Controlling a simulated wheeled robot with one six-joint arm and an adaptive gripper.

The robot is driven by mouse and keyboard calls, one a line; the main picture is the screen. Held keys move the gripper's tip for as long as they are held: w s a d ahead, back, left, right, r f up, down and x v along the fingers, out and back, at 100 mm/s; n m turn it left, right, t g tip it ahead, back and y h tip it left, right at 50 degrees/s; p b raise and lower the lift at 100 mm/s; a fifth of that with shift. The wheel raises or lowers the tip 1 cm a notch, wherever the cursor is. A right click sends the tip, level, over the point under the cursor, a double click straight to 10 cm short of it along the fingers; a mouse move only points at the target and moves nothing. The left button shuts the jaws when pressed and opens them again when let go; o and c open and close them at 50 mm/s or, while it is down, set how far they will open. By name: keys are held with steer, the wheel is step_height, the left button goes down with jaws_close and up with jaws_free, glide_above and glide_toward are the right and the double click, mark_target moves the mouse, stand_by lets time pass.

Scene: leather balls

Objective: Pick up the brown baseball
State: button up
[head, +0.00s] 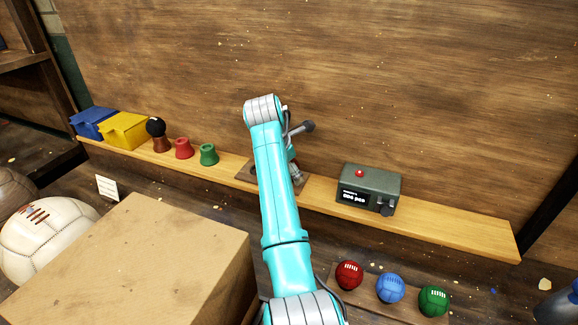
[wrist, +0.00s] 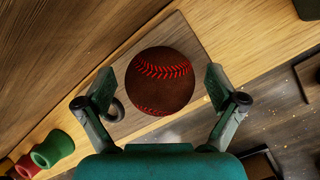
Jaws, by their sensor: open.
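The brown baseball (wrist: 160,78), with red stitching, is in the middle of the wrist view. It rests on a thin brown square plate (wrist: 198,47), which lies on the light wooden shelf. My gripper (wrist: 159,88) is open, with one finger on each side of the ball and a visible gap to each finger. In the head view my arm covers the ball, and only part of my gripper (head: 296,172) shows beside the plate (head: 243,174).
A grey-green device (head: 369,186) with a red button stands right on the shelf (head: 450,222). Red (head: 184,148) and green (head: 208,154) stands, a black ball (head: 156,126) and yellow box (head: 123,130) are left. Red, blue (head: 390,288) and green balls sit in front. A large box (head: 140,265) is front left.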

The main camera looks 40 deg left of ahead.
steer(key=c, duration=1.3)
steer(key=shift+r, duration=0.15)
